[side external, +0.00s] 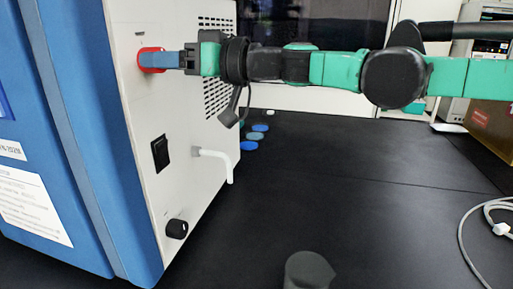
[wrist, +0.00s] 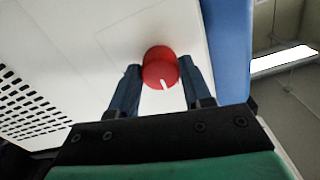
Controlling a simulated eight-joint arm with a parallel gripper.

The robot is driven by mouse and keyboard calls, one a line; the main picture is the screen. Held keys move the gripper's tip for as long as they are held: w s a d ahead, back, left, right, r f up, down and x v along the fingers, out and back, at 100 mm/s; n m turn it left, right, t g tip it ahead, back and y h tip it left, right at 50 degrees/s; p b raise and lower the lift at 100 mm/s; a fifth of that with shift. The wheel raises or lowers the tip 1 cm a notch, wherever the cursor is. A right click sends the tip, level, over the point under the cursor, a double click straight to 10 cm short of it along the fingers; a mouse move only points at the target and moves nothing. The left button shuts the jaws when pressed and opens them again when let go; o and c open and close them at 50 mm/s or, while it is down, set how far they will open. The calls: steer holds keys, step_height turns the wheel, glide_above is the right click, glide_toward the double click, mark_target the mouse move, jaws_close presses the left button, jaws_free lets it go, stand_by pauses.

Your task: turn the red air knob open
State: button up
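The red air knob (side external: 152,60) is on the upper part of the white side panel of the freeze dryer (side external: 62,120). In the wrist view the round red knob (wrist: 160,68) has a white mark near its lower edge. My gripper (side external: 166,60) reaches the knob from the right, level with it. In the wrist view its two blue fingers (wrist: 160,82) stand on either side of the knob. The left finger is close to the knob's edge and the right finger appears to touch or overlap it. Whether both fingers press on the knob I cannot tell.
Below the knob on the panel are a black switch (side external: 160,153), a white bent pipe (side external: 215,162) and a black knob (side external: 177,229). Vent slots (side external: 222,85) lie behind my gripper. Blue round items (side external: 255,137) lie on the black table (side external: 330,190), which is mostly clear.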

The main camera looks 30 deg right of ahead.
jaws_close()
steer(key=shift+m, duration=0.3)
steer(key=m, duration=1.7)
steer(key=shift+m, duration=0.3)
steer(key=o, duration=0.9)
jaws_free()
